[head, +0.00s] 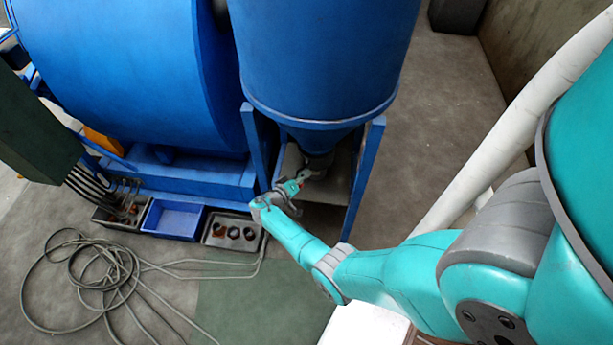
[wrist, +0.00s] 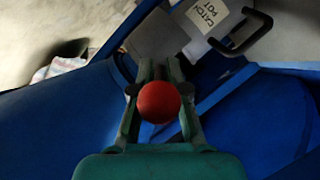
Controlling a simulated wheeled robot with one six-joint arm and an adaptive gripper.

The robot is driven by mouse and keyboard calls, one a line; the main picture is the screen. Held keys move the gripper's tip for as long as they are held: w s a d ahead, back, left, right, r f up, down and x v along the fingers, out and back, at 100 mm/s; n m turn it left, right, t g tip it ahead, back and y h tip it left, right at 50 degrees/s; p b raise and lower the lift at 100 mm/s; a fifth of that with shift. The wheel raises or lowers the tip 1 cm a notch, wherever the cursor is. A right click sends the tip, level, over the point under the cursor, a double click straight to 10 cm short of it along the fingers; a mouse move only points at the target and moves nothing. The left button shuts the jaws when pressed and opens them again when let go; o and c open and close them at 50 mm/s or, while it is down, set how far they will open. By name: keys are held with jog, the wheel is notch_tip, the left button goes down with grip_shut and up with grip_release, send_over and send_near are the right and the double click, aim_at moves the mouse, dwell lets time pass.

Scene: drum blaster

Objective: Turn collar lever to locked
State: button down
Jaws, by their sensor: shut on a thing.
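A red ball knob (wrist: 159,102) sits between the two fingers of my gripper (wrist: 158,88) in the wrist view, and the fingers are shut on it. The lever's shaft and the collar marks are hidden, so I cannot tell the lever's angle. In the head view my gripper (head: 304,178) reaches under the blue hopper (head: 318,60), close to the grey outlet (head: 320,160) below its cone. The knob is too small to make out there.
Blue frame legs (head: 362,175) stand on both sides of the outlet. Bins (head: 172,219) and a coiled hose (head: 100,275) lie on the floor at left.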

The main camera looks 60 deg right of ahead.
jog(key=shift+w+m+g, duration=0.3)
jog(key=shift+g, duration=0.1)
jog(key=c, duration=1.2)
grip_release()
jog(key=v, duration=1.2)
